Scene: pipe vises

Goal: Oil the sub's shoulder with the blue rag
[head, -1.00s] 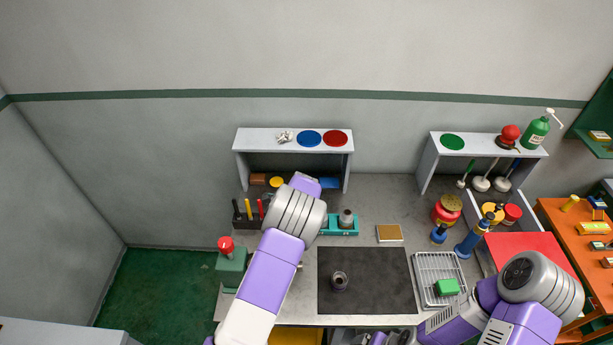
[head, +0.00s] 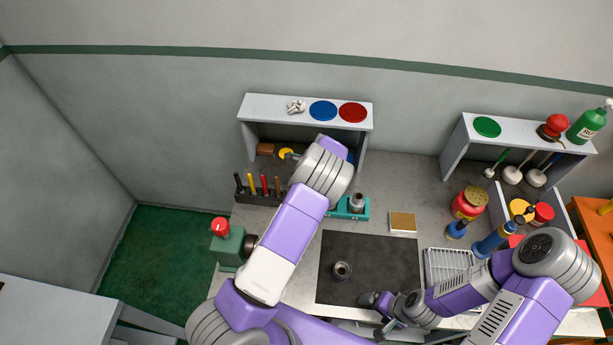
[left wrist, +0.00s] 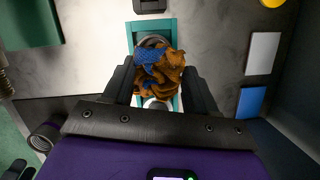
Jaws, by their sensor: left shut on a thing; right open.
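My left gripper (left wrist: 159,74) is shut on the blue rag (left wrist: 149,55), a crumpled cloth with blue patches and large brown areas. In the left wrist view the rag lies over the middle of a teal vise (left wrist: 132,28); I cannot tell whether it touches. In the head view my left arm hides that gripper and the rag. The teal vise (head: 361,213) there holds a short grey metal piece (head: 357,200) upright. Another metal piece (head: 342,269) stands on the dark mat (head: 372,250). My right gripper (head: 382,304) is open and empty near the mat's front edge.
A rack of handled tools (head: 258,197) and a green block with a red knob (head: 228,245) are at the left. A wire tray (head: 448,262), red can (head: 469,203) and blue bottle (head: 492,243) are right of the mat. Shelves (head: 262,107) stand behind.

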